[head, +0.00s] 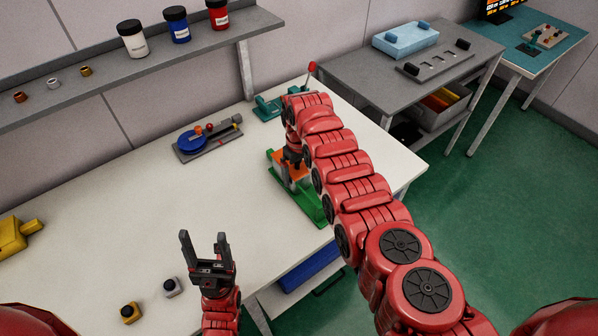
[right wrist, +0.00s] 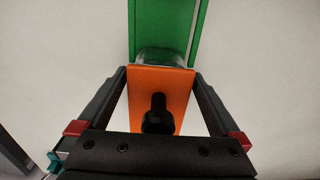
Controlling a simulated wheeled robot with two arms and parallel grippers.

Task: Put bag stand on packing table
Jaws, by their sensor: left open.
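A green-and-orange stand (head: 315,208) with a dark knob is at the right part of the white table (head: 110,212), near its front edge; I take it for the bag stand. My right gripper (head: 292,150) comes down over it, partly hidden by my arm. In the right wrist view the fingertips (right wrist: 161,72) meet both sides of the orange part (right wrist: 175,88), with the black knob (right wrist: 157,115) between the fingers and the green part (right wrist: 165,28) beyond. I cannot tell whether its base touches the table. My left gripper (head: 204,240) is open and empty over the table's front edge.
A blue-and-grey device (head: 208,140) and a teal tool (head: 268,108) with a red-knobbed lever stand behind. A grey table (head: 340,68) with a blue box (head: 405,38) is at the back right. Yellow and grey small parts lie front left. The table's middle is clear.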

